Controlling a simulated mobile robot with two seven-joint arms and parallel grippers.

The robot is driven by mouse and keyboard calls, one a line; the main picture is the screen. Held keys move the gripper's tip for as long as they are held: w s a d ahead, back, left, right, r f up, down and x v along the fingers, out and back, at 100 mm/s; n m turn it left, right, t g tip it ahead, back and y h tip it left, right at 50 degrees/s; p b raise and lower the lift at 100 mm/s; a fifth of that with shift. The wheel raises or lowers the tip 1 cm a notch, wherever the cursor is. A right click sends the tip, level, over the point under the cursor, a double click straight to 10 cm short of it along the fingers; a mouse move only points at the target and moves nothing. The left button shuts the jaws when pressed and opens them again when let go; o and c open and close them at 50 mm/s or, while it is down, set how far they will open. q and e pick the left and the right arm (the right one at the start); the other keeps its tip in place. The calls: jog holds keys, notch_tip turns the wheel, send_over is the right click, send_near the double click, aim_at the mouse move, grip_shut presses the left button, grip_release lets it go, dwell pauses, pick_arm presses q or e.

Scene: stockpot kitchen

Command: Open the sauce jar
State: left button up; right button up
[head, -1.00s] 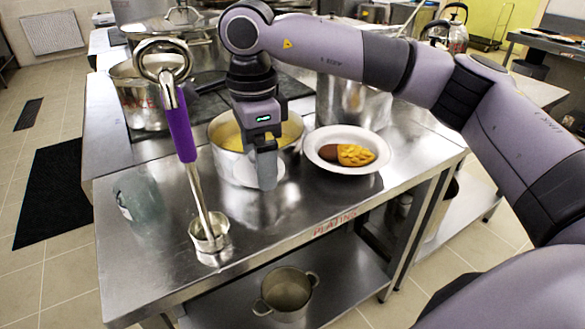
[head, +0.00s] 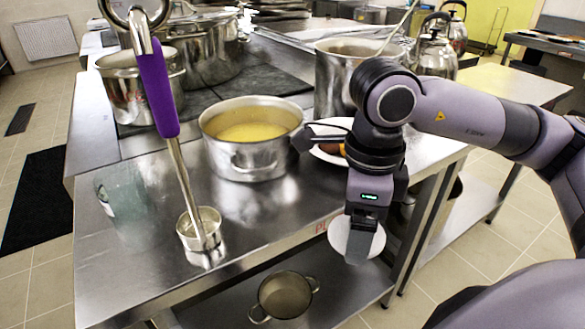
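A pale greenish, see-through jar (head: 130,205), which looks like the sauce jar, is on the left of the steel table; its mouth is hard to make out. My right gripper (head: 362,248) points down at the table's front right edge, well to the right of the jar. It is shut on a white round lid (head: 341,235), partly hidden by the fingers. My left gripper is not in view.
A pot of yellow soup (head: 250,165) stands mid-table, and a plate (head: 322,129) is partly behind my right arm. A small pot (head: 285,296) is on the lower shelf.

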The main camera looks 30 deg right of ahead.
jog(key=p, duration=0.2)
send_over(295, 196)
jog(key=s, duration=0.1)
jog(key=shift+s, duration=0.2)
jog(key=shift+w, duration=0.65)
jog(key=shift+w+f, duration=0.1)
jog(key=shift+f, duration=0.2)
notch_tip(295, 196, down, 3)
jog(key=shift+r, duration=0.1)
jog(key=shift+f, duration=0.3)
jog(key=o, duration=0.9)
jog(key=shift+r, duration=0.1)
